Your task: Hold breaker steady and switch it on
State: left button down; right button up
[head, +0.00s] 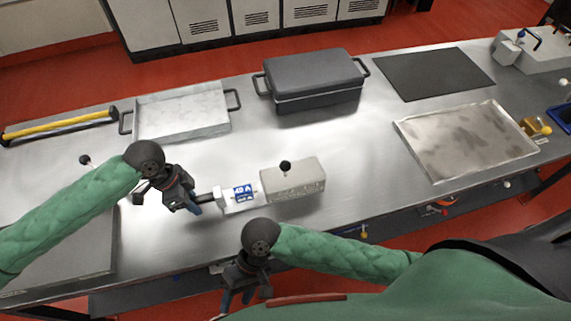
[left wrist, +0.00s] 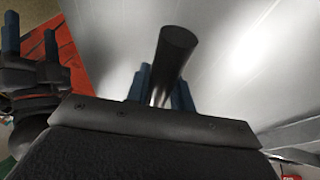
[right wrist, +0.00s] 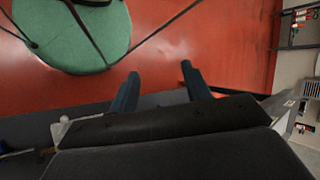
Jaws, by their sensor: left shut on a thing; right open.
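The breaker (head: 241,194) is a white piece with a blue "40 A" label, lying on the steel table against a beige block (head: 297,183) with a black knob on top. A black bar (head: 206,199) sticks out from its left side. My left gripper (head: 195,208) is shut on this bar, whose dark round end (left wrist: 178,40) rises between the blue fingers in the left wrist view. The breaker's switch position cannot be made out.
A dark lidded box (head: 315,82) and a pale tray (head: 183,113) stand behind. A metal tray (head: 467,142) and a black mat (head: 433,73) lie to the right. A yellow-handled tool (head: 60,127) is at the far left. The table right of the beige block is clear.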

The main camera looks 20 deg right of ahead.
jog(key=w+a+r+n+g+y, duration=0.1)
jog(key=w+r+n+g+y, duration=0.15)
jog(key=r, duration=0.85)
jog(key=w+a+r+n+g+y, duration=0.1)
jog(key=w+r+g, duration=0.2)
jog(key=r, duration=0.8)
jog(key=w+a+r+n+g+y, duration=0.1)
jog(key=w+r+g+y, duration=0.1)
jog(key=r, duration=0.8)
jog(key=m+t+h, duration=0.2)
jog(key=t+h, duration=0.8)
jog(key=t, duration=0.2)
send_near(286, 162)
jog(key=shift+n, duration=0.25)
jog(key=f, duration=0.3)
jog(key=a+f, duration=0.1)
jog(key=f, duration=0.3)
jog(key=s+f, duration=0.1)
jog(key=f, duration=0.3)
jog(key=shift+s+a+f, duration=0.1)
jog(key=shift+a+f, duration=0.1)
jog(key=shift+a, duration=0.05)
jog(key=shift+c, duration=0.5)
